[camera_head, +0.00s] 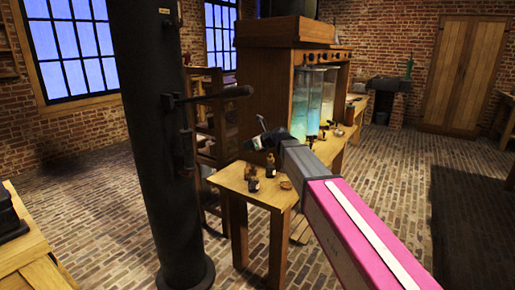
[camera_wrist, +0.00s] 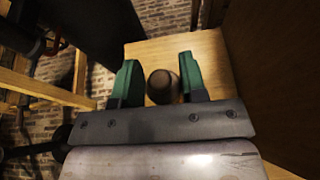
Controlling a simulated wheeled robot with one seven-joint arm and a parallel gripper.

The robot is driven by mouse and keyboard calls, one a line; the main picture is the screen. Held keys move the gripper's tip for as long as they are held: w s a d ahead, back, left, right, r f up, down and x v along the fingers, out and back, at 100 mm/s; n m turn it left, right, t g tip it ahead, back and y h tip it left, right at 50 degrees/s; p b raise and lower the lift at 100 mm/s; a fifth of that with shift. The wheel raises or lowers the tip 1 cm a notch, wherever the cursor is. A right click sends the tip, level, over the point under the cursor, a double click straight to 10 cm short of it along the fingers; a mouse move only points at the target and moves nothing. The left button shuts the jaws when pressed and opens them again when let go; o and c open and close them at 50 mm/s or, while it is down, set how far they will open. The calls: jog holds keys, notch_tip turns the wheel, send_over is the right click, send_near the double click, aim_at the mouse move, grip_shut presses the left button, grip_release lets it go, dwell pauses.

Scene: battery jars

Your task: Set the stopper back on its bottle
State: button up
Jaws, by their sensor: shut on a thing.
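My gripper (camera_head: 266,140) is above the small wooden table in the head view. In the wrist view its two green fingers (camera_wrist: 158,80) stand on either side of a brown, rounded thing (camera_wrist: 163,86), which looks like the stopper, held between them. Its lower part is hidden by the gripper body. In the head view two small dark brown bottles stand on the table below the gripper: one farther back (camera_head: 270,166) and one nearer the front left with a pale label (camera_head: 253,181). I cannot tell which bottle the stopper belongs to.
The small wooden table (camera_head: 234,184) has a small orange-brown round item (camera_head: 286,184) near its right edge. A tall wooden cabinet with glass jars (camera_head: 308,100) rises behind it. A thick black column (camera_head: 155,130) stands to the left. Brick floor is open at right.

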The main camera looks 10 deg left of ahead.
jog(key=shift+w+a, duration=0.1)
jog(key=shift+a, duration=0.25)
jog(key=shift+f, duration=2.85)
jog(key=shift+f, duration=0.55)
jog(key=o, duration=0.6)
jog(key=shift+d, duration=0.15)
jog(key=v, duration=1)
jog(key=shift+s+d+r, duration=0.2)
jog(key=shift+d+r, duration=0.05)
